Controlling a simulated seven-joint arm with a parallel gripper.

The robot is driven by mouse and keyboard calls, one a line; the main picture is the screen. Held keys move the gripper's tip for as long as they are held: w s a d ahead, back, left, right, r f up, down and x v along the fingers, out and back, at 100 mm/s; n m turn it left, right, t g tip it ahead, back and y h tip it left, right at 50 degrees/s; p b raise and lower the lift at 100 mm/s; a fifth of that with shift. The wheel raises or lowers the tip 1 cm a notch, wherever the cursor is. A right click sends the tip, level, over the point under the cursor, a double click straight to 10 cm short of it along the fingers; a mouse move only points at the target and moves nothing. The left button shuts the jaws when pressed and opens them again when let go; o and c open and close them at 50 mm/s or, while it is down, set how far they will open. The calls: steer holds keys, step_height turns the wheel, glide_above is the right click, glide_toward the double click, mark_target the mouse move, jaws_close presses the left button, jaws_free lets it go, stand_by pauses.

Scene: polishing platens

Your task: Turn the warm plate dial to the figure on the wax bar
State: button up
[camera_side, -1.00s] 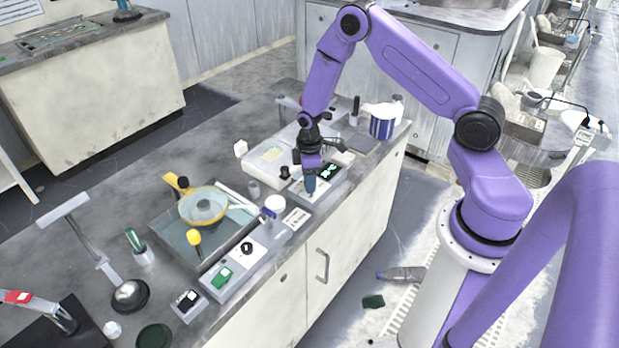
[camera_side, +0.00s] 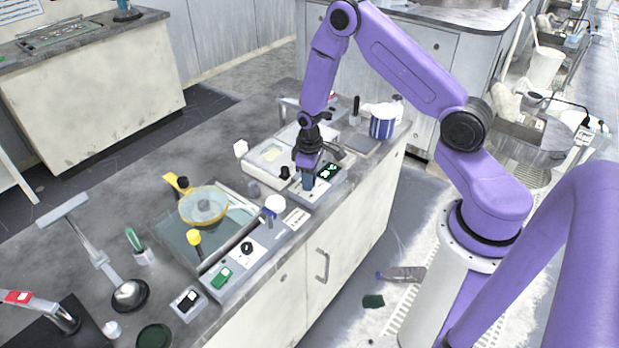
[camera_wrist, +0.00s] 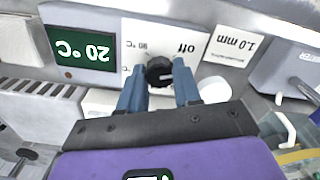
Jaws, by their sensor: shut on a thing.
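My gripper (camera_side: 307,186) is at the control panel on the front edge of the bench. In the wrist view its blue fingers (camera_wrist: 158,82) stand on both sides of a black dial (camera_wrist: 158,71), shut on it. Text appears upside down in that view. The word "off" is printed beside the dial, with a smaller temperature mark on its other side. A green display (camera_wrist: 84,50) reads 20 °C. The warm plate unit (camera_side: 255,171) lies behind the panel in the side view. I cannot make out a wax bar or its figure.
A card (camera_wrist: 233,48) reading 1.0 mm is beside the dial panel. A yellow-rimmed bowl (camera_side: 204,205) stands in a tray to the left. A second panel with a black knob (camera_side: 246,248) is nearer. A blue-striped tub (camera_side: 382,127) stands at the back right.

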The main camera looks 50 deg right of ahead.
steer(key=m, duration=0.7)
stand_by(0.5)
steer(key=o, duration=1.1)
steer(key=shift+c, duration=0.2)
step_height(320, 180, up, 17)
steer(key=shift+r, duration=0.2)
